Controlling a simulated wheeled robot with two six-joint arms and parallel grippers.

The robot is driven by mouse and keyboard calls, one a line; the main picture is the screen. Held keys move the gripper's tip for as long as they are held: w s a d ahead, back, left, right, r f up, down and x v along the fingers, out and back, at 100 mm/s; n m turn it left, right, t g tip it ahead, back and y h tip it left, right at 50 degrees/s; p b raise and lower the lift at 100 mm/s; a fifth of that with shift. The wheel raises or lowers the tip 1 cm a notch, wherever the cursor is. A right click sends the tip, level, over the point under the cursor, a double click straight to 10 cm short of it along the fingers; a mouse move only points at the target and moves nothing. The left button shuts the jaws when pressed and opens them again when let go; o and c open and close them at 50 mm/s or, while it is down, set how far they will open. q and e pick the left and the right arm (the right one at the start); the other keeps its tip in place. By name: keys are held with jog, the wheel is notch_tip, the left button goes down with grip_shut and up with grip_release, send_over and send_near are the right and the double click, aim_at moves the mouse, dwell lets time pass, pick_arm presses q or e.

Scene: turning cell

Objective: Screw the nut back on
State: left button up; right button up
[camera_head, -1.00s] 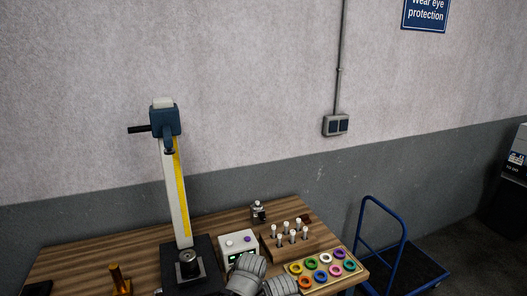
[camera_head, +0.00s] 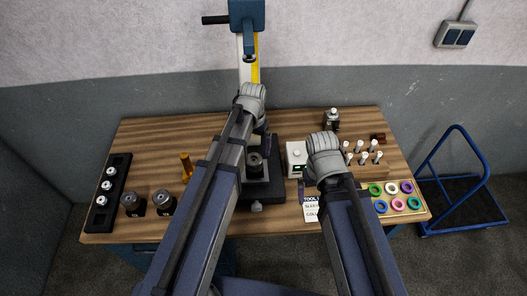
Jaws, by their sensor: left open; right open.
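I cannot single out the nut for certain. A black rack (camera_head: 123,172) at the left of the bench holds several silver ring-like pieces (camera_head: 107,186). A dark cylindrical fixture (camera_head: 255,166) sits on the black base of the upright press (camera_head: 248,18) in the middle. My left gripper (camera_head: 260,122) is over the bench in front of the press column, its fingers mostly hidden by my arm. My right gripper (camera_head: 308,178) is over the bench right of the fixture, its fingers barely visible. Both are open.
A white box (camera_head: 296,157) stands right of the press base. Further right are a wooden block with white-topped pegs (camera_head: 368,170) and a tray of coloured rings (camera_head: 424,211). An amber post (camera_head: 186,166) stands left. The back left of the wooden bench (camera_head: 165,132) is clear.

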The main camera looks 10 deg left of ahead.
aim_at(255, 158)
pick_arm(q)
jog(key=shift+w+a+r, duration=0.1)
jog(key=shift+a+r, duration=0.05)
notch_tip(255, 158, down, 8)
jog(key=b, duration=0.8)
jog(key=shift+r, duration=0.1)
jog(key=shift+c, duration=0.2)
jog(key=c, duration=1.4)
jog(key=shift+o, duration=0.2)
jog(key=m, duration=0.4)
jog(key=shift+m, duration=0.4)
jog(key=m, duration=0.3)
jog(key=shift+m, duration=0.3)
jog(key=shift+w+m, duration=0.1)
jog(key=shift+m, duration=0.3)
